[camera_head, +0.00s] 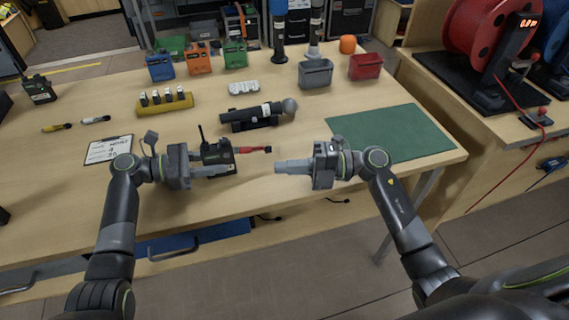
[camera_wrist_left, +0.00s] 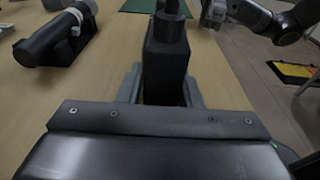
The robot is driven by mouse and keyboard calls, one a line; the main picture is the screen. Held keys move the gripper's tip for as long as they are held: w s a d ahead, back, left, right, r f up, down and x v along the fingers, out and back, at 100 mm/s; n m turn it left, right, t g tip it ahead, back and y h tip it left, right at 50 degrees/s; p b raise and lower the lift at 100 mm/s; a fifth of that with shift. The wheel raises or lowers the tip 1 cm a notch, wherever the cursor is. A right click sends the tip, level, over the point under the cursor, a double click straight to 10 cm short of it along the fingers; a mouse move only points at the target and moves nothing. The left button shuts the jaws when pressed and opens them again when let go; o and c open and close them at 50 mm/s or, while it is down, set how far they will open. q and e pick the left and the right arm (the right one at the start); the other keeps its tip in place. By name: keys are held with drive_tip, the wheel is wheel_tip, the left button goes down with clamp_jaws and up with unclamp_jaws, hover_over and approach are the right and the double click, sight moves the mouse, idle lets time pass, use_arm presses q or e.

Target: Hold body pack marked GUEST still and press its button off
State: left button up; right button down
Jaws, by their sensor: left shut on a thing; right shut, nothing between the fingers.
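A black body pack (camera_head: 219,153) with a short antenna stands near the table's front edge. Its marking is too small to read, so I cannot tell if it says GUEST. My left gripper (camera_head: 218,168) is shut on this pack from the left. In the left wrist view the dark pack (camera_wrist_left: 166,68) sits between the two fingers. A red piece (camera_head: 253,149) lies just right of the pack. My right gripper (camera_head: 278,167) is shut and empty, to the right of the pack and apart from it, its fingers pointing left. The button cannot be made out.
A similar black pack (camera_head: 38,89) stands far left. A microphone (camera_head: 258,113) lies on a stand behind. A clipboard (camera_head: 108,149) is left; a green mat (camera_head: 392,133) lies right, bare.

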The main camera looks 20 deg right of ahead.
use_arm(q)
drive_tip(key=o, duration=1.1)
